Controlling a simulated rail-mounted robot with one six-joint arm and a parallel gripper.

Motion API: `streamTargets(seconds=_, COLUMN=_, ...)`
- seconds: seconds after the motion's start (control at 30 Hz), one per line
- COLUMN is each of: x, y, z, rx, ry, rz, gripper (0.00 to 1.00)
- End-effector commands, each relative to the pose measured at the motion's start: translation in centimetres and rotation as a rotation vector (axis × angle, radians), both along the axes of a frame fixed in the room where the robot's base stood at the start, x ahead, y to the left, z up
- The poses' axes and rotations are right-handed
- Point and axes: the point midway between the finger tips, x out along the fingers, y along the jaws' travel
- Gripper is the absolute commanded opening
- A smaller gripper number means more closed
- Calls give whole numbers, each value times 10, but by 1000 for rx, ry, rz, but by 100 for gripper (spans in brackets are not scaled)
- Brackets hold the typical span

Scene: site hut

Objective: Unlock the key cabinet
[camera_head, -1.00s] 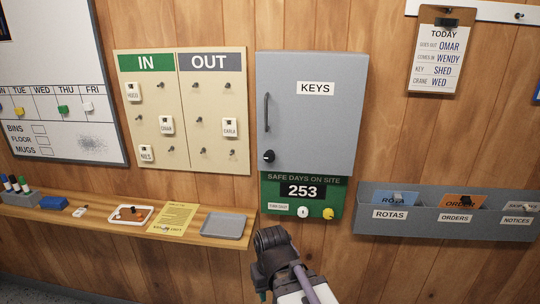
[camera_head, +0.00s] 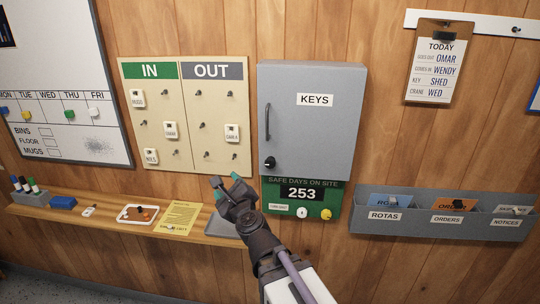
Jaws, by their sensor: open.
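The grey key cabinet (camera_head: 330,135) hangs on the wood wall with its door shut and a KEYS label. It has a dark upright handle (camera_head: 267,121) on the left side of the door. A round black lock knob (camera_head: 270,163) with a light mark sits below the handle. My gripper (camera_head: 226,186) is open and empty, with teal fingertips, in front of the wall below the OUT board. It is left of and below the lock, apart from it. I cannot make out a key in any lock.
A wooden shelf (camera_head: 95,219) carries a white tray (camera_head: 137,214), a yellow sheet (camera_head: 180,217) and a grey tray (camera_head: 222,228) partly behind my gripper. The IN/OUT board (camera_head: 187,145) is left of the cabinet. A green safe-days sign (camera_head: 337,202) hangs below it. A grey wall rack (camera_head: 410,226) is at right.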

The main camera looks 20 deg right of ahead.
Motion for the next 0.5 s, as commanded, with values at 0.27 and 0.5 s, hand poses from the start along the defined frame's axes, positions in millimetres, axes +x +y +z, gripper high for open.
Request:
streamTargets(seconds=0.27, x=-15, y=-99, z=0, rx=950, ry=-158, rz=-549, gripper=60)
streamTargets(seconds=0.5, x=-6, y=-102, z=0, rx=973, ry=-162, rz=-546, gripper=60)
